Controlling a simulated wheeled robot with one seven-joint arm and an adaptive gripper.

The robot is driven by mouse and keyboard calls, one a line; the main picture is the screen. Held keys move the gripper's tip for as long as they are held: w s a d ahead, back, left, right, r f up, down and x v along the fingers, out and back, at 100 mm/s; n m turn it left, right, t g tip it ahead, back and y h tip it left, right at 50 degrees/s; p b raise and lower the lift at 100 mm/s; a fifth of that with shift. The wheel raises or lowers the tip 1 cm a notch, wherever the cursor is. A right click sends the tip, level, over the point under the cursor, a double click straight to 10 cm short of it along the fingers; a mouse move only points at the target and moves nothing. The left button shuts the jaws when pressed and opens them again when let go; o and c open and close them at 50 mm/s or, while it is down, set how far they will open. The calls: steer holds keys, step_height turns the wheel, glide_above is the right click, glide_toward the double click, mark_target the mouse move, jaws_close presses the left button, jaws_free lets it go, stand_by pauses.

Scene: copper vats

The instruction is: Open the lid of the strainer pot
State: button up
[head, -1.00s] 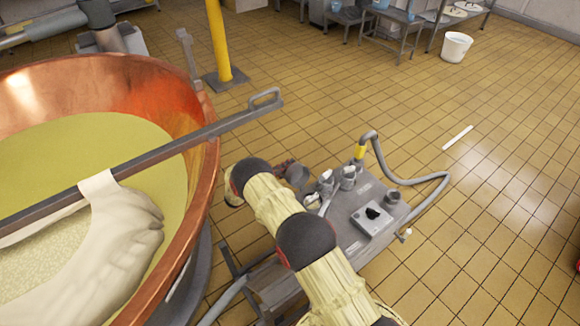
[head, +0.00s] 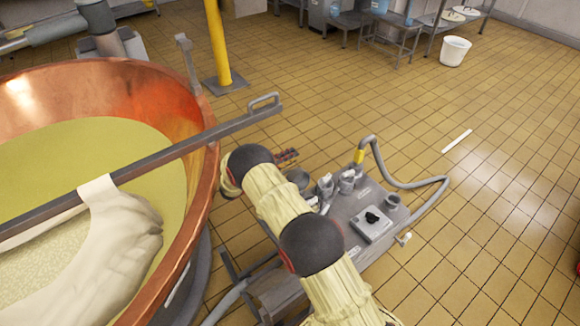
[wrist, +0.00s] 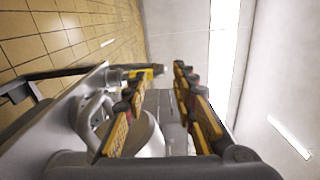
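A small round grey metal vessel (head: 298,178), which looks like the strainer pot, stands at the near left end of the grey pump cart in the head view, partly covered by my arm. Its lid cannot be made out clearly. My gripper (head: 287,156) shows only as reddish-brown fingers just beyond that vessel. In the wrist view my gripper (wrist: 158,76) has its two yellow-padded fingers spread, with a gap between them. A pale rounded metal surface (wrist: 147,135) shows low between the fingers. I cannot tell whether a finger touches anything.
The pump cart (head: 345,215) carries metal fittings, a black-knobbed box (head: 372,222) and a grey hose (head: 412,180). A large copper vat (head: 205,175) with a bar (head: 225,127) across it stands left. A yellow post (head: 218,45) stands behind.

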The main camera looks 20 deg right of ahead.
step_height(320, 180, up, 2)
steer(key=shift+r, duration=0.1)
stand_by(0.5)
